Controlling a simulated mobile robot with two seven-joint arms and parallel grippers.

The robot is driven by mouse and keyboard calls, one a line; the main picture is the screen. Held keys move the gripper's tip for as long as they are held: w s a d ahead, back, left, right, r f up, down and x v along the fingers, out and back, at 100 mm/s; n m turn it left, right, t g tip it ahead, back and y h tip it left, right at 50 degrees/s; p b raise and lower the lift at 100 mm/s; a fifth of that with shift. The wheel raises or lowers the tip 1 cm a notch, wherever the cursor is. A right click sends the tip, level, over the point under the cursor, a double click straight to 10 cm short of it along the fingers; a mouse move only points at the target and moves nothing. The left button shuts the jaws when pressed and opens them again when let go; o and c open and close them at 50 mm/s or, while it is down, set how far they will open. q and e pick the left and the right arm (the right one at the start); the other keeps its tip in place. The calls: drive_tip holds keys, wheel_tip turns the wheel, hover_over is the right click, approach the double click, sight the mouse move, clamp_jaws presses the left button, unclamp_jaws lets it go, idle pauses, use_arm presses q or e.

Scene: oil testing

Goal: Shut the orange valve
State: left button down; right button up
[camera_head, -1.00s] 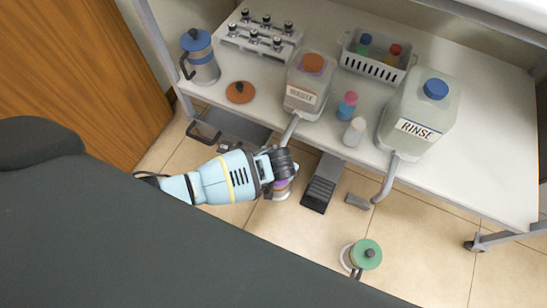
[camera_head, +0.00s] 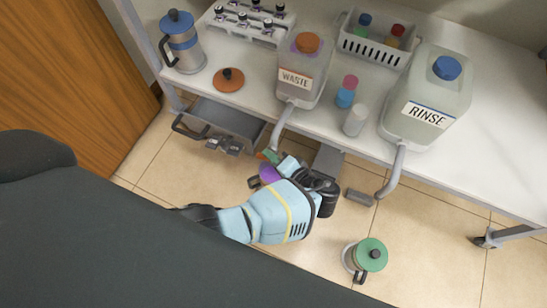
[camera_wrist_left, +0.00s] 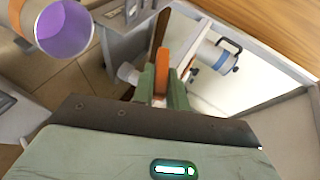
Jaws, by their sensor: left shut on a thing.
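The orange valve (camera_wrist_left: 162,66) is an orange handle between the green fingers of my left gripper in the left wrist view. My left gripper (camera_wrist_left: 163,92) is shut on it. In the head view my left gripper (camera_head: 276,155) is at the lower end of the grey spout (camera_head: 282,128) of the WASTE container (camera_head: 298,85), which has an orange cap. The valve is mostly hidden by the gripper there. My right gripper is not in view.
A cup with purple liquid (camera_head: 268,174) is close beside my left gripper; it also shows in the left wrist view (camera_wrist_left: 64,30). The RINSE container (camera_head: 428,108) with its own spout stands to the right. A green-lidded jug (camera_head: 371,255) stands on the floor.

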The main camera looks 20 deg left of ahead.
use_arm(q)
drive_tip(key=y+b, duration=0.1)
drive_tip(key=f+t+y+b, duration=0.1)
drive_tip(key=b, duration=0.1)
drive_tip(key=shift+m+y+b, duration=0.3)
drive_tip(key=shift+m+y, duration=0.1)
drive_tip(key=shift+r+m+t+y+b, duration=0.1)
drive_tip(key=shift+m+t+y+b, duration=0.25)
drive_tip(key=shift+y+b, duration=0.45)
drive_tip(key=shift+w+r, duration=0.1)
drive_tip(key=c, duration=1.4)
unclamp_jaws()
